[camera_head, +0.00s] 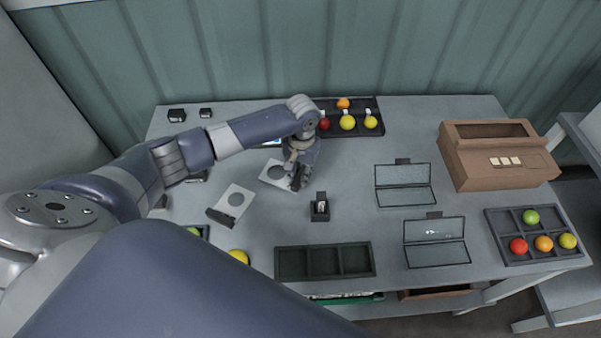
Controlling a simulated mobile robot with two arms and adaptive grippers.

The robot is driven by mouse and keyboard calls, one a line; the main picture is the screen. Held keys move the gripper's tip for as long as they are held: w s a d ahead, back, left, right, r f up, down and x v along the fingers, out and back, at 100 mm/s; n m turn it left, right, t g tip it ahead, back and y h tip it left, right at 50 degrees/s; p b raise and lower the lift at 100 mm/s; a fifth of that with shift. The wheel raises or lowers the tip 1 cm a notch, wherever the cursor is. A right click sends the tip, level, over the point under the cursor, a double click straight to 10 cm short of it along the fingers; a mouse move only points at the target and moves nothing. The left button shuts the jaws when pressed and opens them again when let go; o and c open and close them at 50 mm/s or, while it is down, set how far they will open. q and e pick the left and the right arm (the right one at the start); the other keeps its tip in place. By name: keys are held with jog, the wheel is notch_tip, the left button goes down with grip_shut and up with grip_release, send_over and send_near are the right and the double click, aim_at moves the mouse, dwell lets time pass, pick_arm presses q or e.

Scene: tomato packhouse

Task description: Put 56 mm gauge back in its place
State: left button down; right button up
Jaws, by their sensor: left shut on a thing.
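My left gripper (296,182) is shut on a pale gauge plate (273,176) with a round grey circle, above the middle of the table. The grip covers the plate's right side. A second pale gauge plate (236,200) with a circle is to the left, with a dark block (220,216) at its lower end. Size marks are too small to read, so I cannot tell which is the 56 mm gauge by label. A small black holder (320,211) stands just right of and below my gripper. My right gripper is not in view.
An empty three-compartment black tray (325,276) lies at the front. A tray of fruit (375,104) is at the back, and another (499,222) at the right. Two clear-lidded cases (405,197) and a brown box (467,172) stand right of centre. My arm hides part of the left side.

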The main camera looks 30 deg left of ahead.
pick_arm(q)
jog(key=shift+f, duration=0.25)
jog(key=c, duration=1.4)
grip_release()
jog(key=shift+c, duration=0.2)
jog(key=c, duration=0.3)
jog(key=shift+c, duration=0.2)
notch_tip(320, 180, up, 7)
jog(key=p, duration=0.8)
